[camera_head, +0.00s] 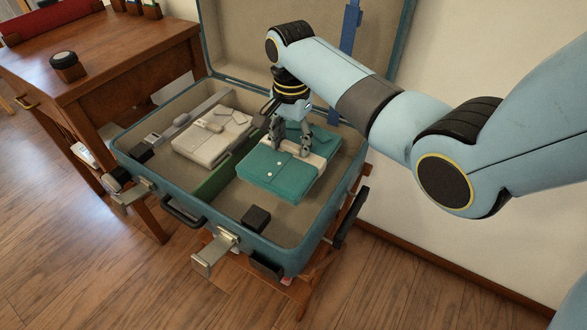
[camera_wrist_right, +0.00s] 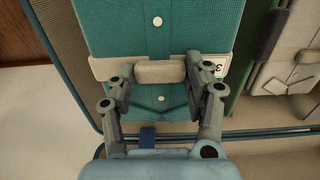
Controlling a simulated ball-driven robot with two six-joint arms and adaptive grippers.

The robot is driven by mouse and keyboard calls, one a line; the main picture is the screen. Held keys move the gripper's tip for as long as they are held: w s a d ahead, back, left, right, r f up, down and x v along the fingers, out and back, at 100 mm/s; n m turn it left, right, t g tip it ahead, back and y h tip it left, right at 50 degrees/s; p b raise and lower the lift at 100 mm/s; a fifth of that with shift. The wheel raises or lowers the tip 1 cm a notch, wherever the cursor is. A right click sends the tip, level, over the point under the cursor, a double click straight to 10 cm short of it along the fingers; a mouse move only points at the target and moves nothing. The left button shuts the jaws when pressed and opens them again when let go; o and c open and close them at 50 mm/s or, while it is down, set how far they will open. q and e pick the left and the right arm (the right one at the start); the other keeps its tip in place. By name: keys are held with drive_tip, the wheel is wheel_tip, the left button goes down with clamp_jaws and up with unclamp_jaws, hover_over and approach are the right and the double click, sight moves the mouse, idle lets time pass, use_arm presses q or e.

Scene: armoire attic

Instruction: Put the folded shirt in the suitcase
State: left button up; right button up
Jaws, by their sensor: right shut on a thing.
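The teal folded shirt (camera_head: 268,172) with a pale band around it lies flat in the right compartment of the open blue suitcase (camera_head: 236,197); I cannot tell whether it touches the floor there. My right gripper (camera_head: 291,148) comes down from above and is shut on the band's raised pale grip. In the right wrist view, the shirt (camera_wrist_right: 155,28) shows its buttons, and the fingers (camera_wrist_right: 160,73) close on both ends of that grip. Part of the shirt is hidden behind the fingers. My left gripper is not in view.
A green divider (camera_head: 212,180) splits the suitcase, with a pale folded shirt (camera_head: 206,145) on its left side. A small dark box (camera_head: 256,219) sits near the front wall. The raised lid (camera_head: 290,25) stands behind. A wooden desk (camera_head: 120,62) stands at left.

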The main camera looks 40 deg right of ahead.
sight(291, 144)
wheel_tip(291, 144, down, 4)
drive_tip(key=shift+r+b, duration=0.15)
drive_tip(key=shift+b, duration=0.35)
drive_tip(key=shift+f, duration=0.65)
wheel_tip(291, 144, down, 3)
drive_tip(key=shift+f+b, duration=0.2)
drive_tip(key=shift+b, duration=0.8)
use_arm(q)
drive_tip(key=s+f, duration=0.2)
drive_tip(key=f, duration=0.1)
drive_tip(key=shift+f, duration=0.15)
use_arm(e)
drive_tip(key=shift+r, duration=0.1)
drive_tip(key=o, duration=1.5)
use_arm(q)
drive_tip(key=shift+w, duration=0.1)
